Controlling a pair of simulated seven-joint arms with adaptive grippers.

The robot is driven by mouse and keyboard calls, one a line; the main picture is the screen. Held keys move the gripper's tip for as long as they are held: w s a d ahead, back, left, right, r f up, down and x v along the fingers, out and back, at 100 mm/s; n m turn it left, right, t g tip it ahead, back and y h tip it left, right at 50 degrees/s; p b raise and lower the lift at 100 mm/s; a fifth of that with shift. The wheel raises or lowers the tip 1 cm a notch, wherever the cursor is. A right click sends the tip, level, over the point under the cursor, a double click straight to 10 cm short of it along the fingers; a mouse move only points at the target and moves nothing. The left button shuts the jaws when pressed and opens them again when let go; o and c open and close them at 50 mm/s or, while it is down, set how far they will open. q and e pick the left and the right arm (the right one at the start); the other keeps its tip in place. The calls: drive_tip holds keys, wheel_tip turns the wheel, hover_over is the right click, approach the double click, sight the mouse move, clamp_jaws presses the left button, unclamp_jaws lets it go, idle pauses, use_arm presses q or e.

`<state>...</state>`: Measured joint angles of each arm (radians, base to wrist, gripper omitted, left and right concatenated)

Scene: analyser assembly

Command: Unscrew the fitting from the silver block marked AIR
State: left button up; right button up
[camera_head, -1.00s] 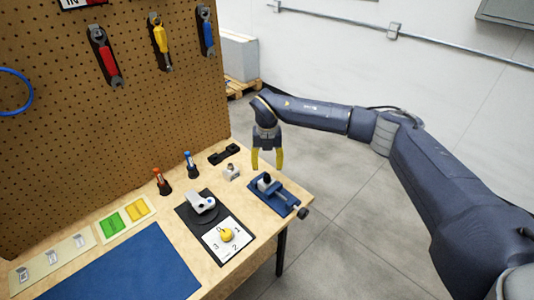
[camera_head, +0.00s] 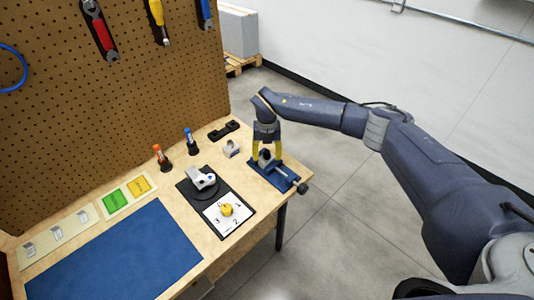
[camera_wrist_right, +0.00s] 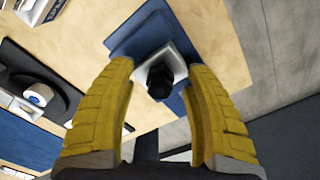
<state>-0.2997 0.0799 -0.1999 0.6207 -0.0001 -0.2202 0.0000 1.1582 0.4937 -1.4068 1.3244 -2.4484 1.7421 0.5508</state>
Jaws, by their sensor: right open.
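A silver block (camera_wrist_right: 177,62) sits in the blue vise (camera_head: 277,174) at the right end of the bench; no AIR marking is readable on it. A black fitting (camera_wrist_right: 160,78) stands on top of the block. My right gripper (camera_head: 267,150) points down over the vise. In the right wrist view its yellow fingers (camera_wrist_right: 160,72) are open, one on each side of the fitting, with visible gaps. In the head view the fingers partly hide the block and fitting. A second small silver block (camera_head: 231,149) stands left of the vise. My left gripper is out of view.
A grey device (camera_head: 201,179) on a black mat and a yellow knob (camera_head: 226,209) on a numbered plate lie left of the vise. Orange (camera_head: 161,158) and blue (camera_head: 191,143) tools stand near the pegboard (camera_head: 120,110). A black bracket (camera_head: 224,130) lies behind.

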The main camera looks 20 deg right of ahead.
clamp_jaws()
idle(0.4)
drive_tip(key=n, duration=0.4)
idle(0.4)
drive_tip(key=shift+n, duration=2)
